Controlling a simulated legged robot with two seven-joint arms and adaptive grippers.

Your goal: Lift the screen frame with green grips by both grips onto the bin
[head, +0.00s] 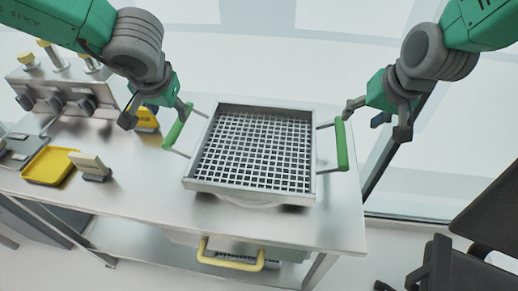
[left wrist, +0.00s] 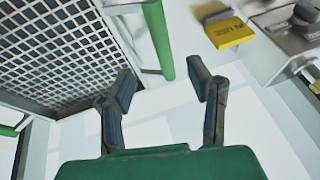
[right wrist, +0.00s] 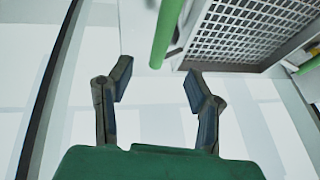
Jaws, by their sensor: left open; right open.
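The screen frame (head: 253,190) is a square metal tray with a grid mesh, resting on something round and pale on the metal table. Its left green grip (head: 178,126) and right green grip (head: 341,143) stick out at its sides. My left gripper (head: 155,112) is open and empty, just beside the left grip. In the left wrist view that grip (left wrist: 158,38) lies ahead of the open fingers (left wrist: 163,83), not between them. My right gripper (head: 376,117) is open and empty beside the right grip. In the right wrist view the grip (right wrist: 166,32) is ahead of the open fingers (right wrist: 155,82).
A yellow-handled bin (head: 232,262) shows below the tabletop. A black chair (head: 455,265) stands right.

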